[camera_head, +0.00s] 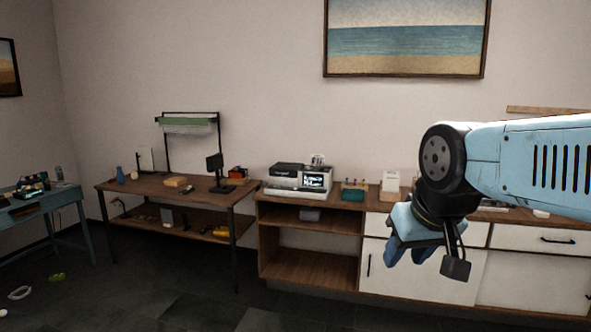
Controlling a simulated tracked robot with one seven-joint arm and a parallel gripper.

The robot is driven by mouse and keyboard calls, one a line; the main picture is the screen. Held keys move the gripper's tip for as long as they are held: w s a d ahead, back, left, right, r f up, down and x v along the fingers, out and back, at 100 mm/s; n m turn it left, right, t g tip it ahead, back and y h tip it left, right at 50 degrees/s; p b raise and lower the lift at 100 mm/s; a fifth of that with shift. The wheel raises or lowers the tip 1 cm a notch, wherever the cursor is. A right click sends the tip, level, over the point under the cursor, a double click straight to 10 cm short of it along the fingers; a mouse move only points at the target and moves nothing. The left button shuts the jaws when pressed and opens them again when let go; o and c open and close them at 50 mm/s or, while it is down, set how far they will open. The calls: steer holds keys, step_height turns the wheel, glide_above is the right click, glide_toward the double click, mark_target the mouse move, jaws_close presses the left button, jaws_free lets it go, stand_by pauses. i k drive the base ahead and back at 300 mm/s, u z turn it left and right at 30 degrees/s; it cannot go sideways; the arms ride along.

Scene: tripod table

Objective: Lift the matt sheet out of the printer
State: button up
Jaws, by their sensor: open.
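A white and black printer (290,184) with a small lit screen stands on the left end of the wooden-topped sideboard, against the wall. No sheet can be told apart in it at this size; small pale shapes (318,160) show at its top right, too small to identify. My gripper (425,264) hangs from my blue arm on the right, pointing down in front of the sideboard's white doors. It is open, with nothing visible in it. It is to the right of the printer, well apart from it and nearer to me.
The sideboard (310,256) has open shelves at left and white doors at right. A teal item (353,194) and a white holder (391,182) stand right of the printer. A wooden workbench (150,188) and a blue table (72,190) stand left. Small items (20,292) lie on the floor.

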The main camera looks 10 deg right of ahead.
mark_target(316, 160)
steer(key=z, duration=0.2)
steer(key=i, duration=0.85)
steer(key=u, duration=0.2)
steer(key=k, duration=0.9)
steer(key=z, duration=0.2)
steer(key=i, duration=0.95)
steer(key=u, duration=0.1)
